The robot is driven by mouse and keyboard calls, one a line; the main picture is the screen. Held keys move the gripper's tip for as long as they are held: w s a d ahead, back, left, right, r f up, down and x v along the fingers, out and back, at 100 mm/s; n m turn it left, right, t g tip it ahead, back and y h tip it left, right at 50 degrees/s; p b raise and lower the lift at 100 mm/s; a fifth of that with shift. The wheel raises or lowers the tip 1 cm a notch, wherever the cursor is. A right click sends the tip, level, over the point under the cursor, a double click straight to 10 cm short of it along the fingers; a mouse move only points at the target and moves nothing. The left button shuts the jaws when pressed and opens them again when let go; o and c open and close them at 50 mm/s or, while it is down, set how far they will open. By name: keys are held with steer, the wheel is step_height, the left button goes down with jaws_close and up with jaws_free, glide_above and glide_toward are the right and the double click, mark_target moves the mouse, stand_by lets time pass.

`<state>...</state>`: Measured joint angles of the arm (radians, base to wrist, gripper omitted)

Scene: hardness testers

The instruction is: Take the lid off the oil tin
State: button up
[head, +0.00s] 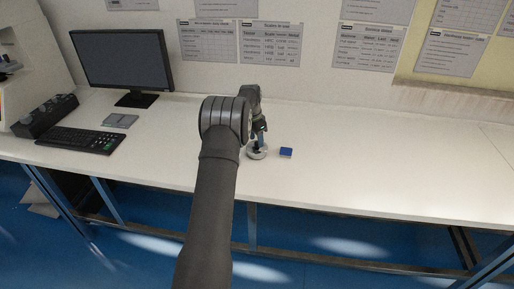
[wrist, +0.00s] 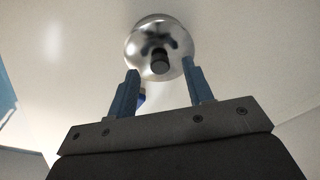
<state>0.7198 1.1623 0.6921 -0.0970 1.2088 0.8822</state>
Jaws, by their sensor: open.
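A shiny, round metal lid (wrist: 145,42) with a black knob (wrist: 160,62) shows at the top of the wrist view. In the head view the round metal oil tin (head: 257,154) stands on the bench, partly hidden by my gripper (head: 259,141). I cannot make out the seam between lid and tin. In the wrist view my gripper (wrist: 160,68) is open, its two blue fingers on either side of the knob's lower end. I see clear space between the fingers and the knob. Whether the fingertips touch the lid is unclear.
A small blue block (head: 286,153) lies just right of the tin. A monitor (head: 122,60), a keyboard (head: 80,140), a grey pad (head: 120,121) and a dark box (head: 45,115) occupy the left. The white bench (head: 390,165) is clear to the right.

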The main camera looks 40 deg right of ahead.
steer(key=shift+d+f, duration=0.1)
steer(key=shift+f, duration=0.8)
jaws_close()
steer(key=shift+r, duration=0.15)
